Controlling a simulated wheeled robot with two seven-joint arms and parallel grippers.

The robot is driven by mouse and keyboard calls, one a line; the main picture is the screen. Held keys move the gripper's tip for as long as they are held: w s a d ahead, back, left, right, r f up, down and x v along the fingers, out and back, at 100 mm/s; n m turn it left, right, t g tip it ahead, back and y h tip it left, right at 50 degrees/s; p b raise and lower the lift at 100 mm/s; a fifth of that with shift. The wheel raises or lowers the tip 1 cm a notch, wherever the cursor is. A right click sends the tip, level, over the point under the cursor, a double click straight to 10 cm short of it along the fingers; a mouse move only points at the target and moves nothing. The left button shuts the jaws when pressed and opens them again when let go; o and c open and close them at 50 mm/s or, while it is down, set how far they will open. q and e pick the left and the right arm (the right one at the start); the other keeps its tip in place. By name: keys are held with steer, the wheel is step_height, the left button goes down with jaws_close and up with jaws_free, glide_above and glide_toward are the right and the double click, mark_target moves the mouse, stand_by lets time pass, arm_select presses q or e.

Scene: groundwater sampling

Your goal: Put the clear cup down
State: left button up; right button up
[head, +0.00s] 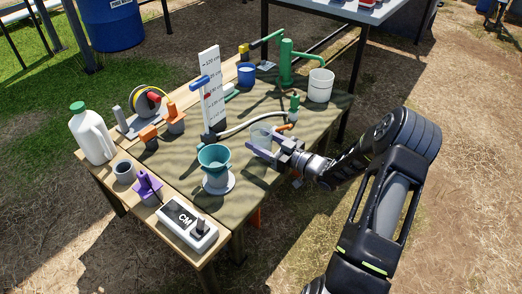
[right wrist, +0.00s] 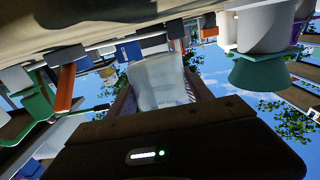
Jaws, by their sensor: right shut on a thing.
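The clear cup (head: 262,137) is a small see-through cup near the right edge of the wooden table (head: 187,205). My right gripper (head: 268,149) is shut on it, reaching in from the right, low over the tabletop. In the right wrist view the clear cup (right wrist: 160,84) stands between the two fingers. That view is upside down, with the tabletop along the top. I cannot tell whether the cup's base touches the table. My left gripper is not in view.
A teal funnel cup on a white base (head: 215,160) stands just left of the gripper. Behind it are a hose with a green nozzle (head: 294,107), a white bucket (head: 320,86) and a green pump (head: 287,65). A white jug (head: 91,136) stands far left.

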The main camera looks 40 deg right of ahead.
steer(key=shift+f+b, duration=0.85)
steer(key=shift+f, duration=1.05)
steer(key=shift+f, duration=0.2)
steer(key=o, duration=1.5)
steer(key=shift+c, duration=0.2)
steer(key=shift+r, duration=0.15)
steer(key=shift+r, duration=0.15)
steer(key=p+v, duration=0.3)
steer(key=v, duration=0.9)
